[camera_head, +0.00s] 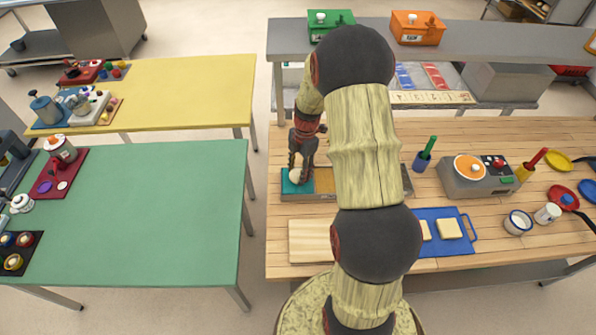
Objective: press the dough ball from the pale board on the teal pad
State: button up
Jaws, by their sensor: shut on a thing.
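My gripper (299,168) points down over the teal pad (288,189) and is shut on the dough ball (295,176), a small cream ball. The ball is at or just above the pad; I cannot tell whether it touches. The teal pad is the left part of a low base whose right part is partly hidden behind my arm. The pale board (307,241) lies nearer, at the front edge of the wooden table, and its visible part is bare.
A blue board (462,240) with pale square pieces lies right of my arm. A grey machine (476,180) with an orange disc, cups and coloured pans stand farther right. A grey shelf (480,40) spans the back. Green (190,220) and yellow (200,85) tables stand left.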

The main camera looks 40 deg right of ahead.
jog(key=shift+f+b, duration=0.55)
jog(key=shift+f, duration=0.05)
dwell(2.1)
jog(key=shift+r+p, duration=2)
jog(key=shift+r, duration=2.1)
